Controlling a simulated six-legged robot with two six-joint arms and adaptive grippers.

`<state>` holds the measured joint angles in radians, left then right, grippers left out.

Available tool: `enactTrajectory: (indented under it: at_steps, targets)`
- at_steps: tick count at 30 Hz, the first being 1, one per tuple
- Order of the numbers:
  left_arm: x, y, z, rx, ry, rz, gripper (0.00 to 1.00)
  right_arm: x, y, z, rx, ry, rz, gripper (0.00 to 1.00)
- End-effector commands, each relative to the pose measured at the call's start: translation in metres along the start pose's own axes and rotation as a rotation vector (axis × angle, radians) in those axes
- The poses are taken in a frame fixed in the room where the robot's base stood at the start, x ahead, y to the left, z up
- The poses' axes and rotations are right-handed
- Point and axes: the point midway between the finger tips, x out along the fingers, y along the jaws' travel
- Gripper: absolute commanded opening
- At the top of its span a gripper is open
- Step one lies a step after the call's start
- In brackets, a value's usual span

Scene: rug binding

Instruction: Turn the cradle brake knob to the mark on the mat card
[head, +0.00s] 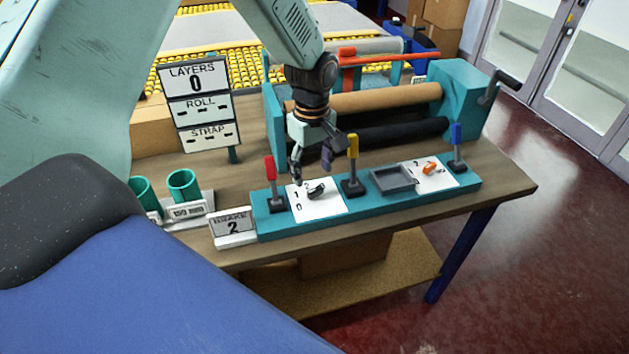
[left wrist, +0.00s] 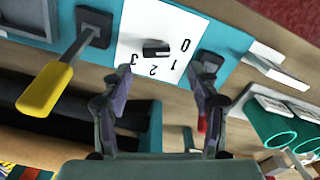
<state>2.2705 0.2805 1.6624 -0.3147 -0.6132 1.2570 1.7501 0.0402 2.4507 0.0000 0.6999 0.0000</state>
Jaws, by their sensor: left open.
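The black brake knob (head: 316,190) sits on a white dial plate (head: 325,207) between the red and yellow levers. In the left wrist view the knob (left wrist: 156,48) is surrounded by the numbers 0, 1, 2 and 3 on the plate (left wrist: 185,68); which number it points at is not clear. A small card (head: 233,227) reading "BRAKE 2" stands left of the teal panel. My left gripper (head: 312,170) is open and empty, just above and behind the knob. In the left wrist view its fingers (left wrist: 158,98) are spread apart, short of the knob. My right gripper is not seen.
The red lever (head: 271,175) and yellow lever (head: 352,155) rise close on either side of the dial. A grey tray (head: 393,179), an orange knob (head: 430,169) and a blue lever (head: 457,140) are further right. Rollers (head: 375,98) lie behind; green cups (head: 183,185) stand left.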

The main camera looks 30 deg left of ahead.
Motion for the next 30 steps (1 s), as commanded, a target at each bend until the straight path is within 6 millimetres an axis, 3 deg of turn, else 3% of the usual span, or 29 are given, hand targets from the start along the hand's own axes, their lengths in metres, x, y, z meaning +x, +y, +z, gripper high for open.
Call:
enactTrajectory:
  at_steps: [3,9,20,30]
  targets:
    - [0.022,-0.001,0.000,0.000,0.000,-0.003,0.60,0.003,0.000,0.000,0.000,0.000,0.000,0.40]
    - [0.043,0.000,0.000,0.000,0.001,0.000,0.60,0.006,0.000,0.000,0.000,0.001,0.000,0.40]
    - [0.049,0.003,-0.002,0.000,0.001,0.001,0.60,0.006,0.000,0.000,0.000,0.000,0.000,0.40]
    - [0.049,0.004,-0.002,0.000,0.001,0.001,0.33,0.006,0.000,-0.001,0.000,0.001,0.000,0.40]
